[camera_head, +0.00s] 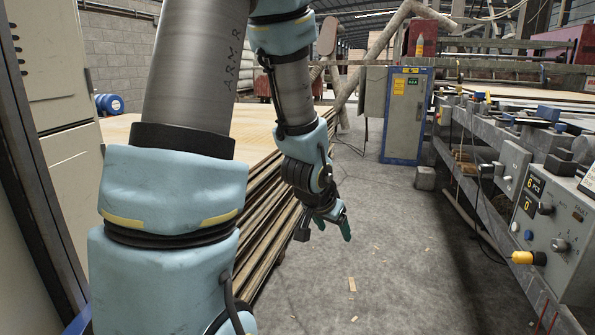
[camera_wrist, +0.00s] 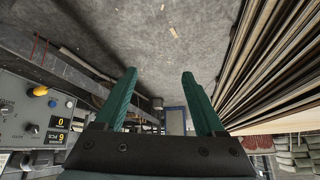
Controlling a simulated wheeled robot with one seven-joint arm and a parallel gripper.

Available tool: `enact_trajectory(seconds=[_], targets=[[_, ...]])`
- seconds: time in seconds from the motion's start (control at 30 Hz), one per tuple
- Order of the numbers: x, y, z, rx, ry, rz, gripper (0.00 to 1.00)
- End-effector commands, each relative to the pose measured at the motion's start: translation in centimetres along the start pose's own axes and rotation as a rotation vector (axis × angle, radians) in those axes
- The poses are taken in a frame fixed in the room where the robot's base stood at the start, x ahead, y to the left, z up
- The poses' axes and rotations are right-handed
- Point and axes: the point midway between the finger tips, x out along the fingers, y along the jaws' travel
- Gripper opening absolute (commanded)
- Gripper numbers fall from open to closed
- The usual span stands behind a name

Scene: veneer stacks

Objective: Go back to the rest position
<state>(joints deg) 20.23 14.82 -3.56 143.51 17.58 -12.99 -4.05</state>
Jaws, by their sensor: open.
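My gripper (camera_head: 325,228) hangs at the end of my arm over the grey concrete floor, beside the front edge of the veneer stack (camera_head: 275,190). In the wrist view my gripper (camera_wrist: 160,82) shows two green fingers spread apart with nothing between them. The wrist view is turned over, with the floor at the top and the stack (camera_wrist: 275,70) at the right. My arm, in light blue covers and grey tube, crosses the left half of the head view and hides part of the stack.
A machine (camera_head: 545,215) with a control panel and a yellow knob stands along the right. A blue and grey cabinet (camera_head: 405,115) stands at the back. A tall grey cabinet (camera_head: 70,190) is close on the left. The floor aisle (camera_head: 385,255) is open, with small wood scraps.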

Motion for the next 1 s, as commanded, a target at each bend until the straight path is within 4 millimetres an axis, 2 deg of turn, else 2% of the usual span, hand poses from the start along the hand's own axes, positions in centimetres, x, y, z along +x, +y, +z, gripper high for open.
enact_trajectory(seconds=[0.03, 0.13, 0.23, 0.4, 0.43, 0.5, 0.77, 1.0], targets=[[-1.5, -2.6, 1.7, -0.074, -0.063, -0.053, 0.71], [-4.1, -5.6, 5.3, -0.211, -0.193, -0.115, 0.71], [-6.7, -7.0, 8.4, -0.334, -0.300, -0.144, 0.71], [-10.9, -7.5, 12.8, -0.533, -0.452, -0.146, 0.71], [-11.8, -7.4, 12.8, -0.550, -0.467, -0.142, 0.71], [-13.2, -7.4, 11.4, -0.536, -0.464, -0.141, 0.71], [-17.9, -7.7, 8.1, -0.532, -0.463, -0.141, 0.71], [-24.0, -8.1, 3.9, -0.531, -0.463, -0.141, 0.71]])
